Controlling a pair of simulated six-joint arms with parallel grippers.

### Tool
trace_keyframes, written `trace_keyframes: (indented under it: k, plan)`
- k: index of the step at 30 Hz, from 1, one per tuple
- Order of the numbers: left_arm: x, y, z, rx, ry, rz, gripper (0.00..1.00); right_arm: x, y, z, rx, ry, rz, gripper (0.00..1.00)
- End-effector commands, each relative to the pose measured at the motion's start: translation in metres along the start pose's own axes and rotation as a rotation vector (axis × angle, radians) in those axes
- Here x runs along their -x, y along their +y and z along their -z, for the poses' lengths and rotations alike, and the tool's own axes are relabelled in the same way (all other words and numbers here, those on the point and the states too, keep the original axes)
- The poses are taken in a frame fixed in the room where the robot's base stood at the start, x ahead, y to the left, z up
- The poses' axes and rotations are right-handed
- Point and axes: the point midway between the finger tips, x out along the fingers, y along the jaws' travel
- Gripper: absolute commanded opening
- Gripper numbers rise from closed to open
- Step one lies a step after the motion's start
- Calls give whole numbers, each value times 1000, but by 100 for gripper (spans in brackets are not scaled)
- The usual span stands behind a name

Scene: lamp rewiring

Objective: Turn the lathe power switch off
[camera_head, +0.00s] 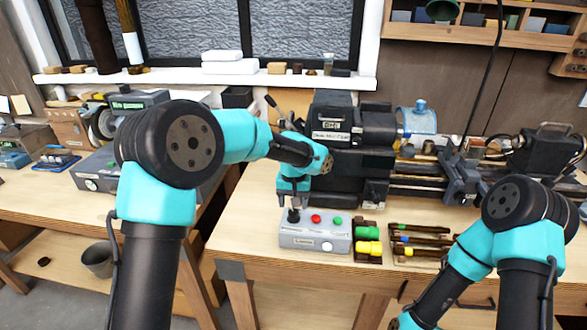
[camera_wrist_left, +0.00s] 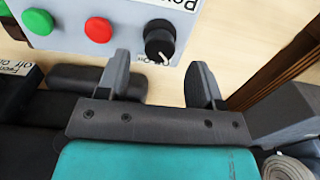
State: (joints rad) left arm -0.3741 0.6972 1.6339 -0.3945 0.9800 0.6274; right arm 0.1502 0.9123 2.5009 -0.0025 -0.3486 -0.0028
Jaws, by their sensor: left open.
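The grey lathe control box (camera_head: 303,240) sits at the bench's front edge. Its black power knob (camera_head: 293,215) is at the left, beside a red and a green button. In the left wrist view the knob (camera_wrist_left: 160,40) has a white pointer mark and On/Off lettering beside it, upside down and partly covered; I cannot tell which setting it points to. My left gripper (camera_head: 295,203) points down over the knob, open and empty. In the wrist view its fingers (camera_wrist_left: 161,60) are spread, with the knob ahead of the gap between them.
The dark lathe (camera_head: 345,150) stands behind the box. Yellow and green blocks (camera_head: 368,240) and a row of thin tools (camera_head: 420,240) lie to its right. My right arm is at the lower right. Bare bench (camera_head: 245,225) lies left of the box.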

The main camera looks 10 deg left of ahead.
Motion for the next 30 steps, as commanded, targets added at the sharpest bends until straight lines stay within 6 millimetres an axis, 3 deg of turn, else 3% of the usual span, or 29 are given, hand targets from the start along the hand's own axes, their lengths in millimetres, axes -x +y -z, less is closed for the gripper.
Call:
trace_keyframes:
  k: [18,24,30]
  plan:
    - [118,0,0,1,2,-1,60,0,0,0,0,0,0,43]
    - [138,1,0,0,1,-1,60,0,0,0,0,0,0,43]
    - [140,0,0,0,-1,0,60,0,0,0,0,0,0,43]
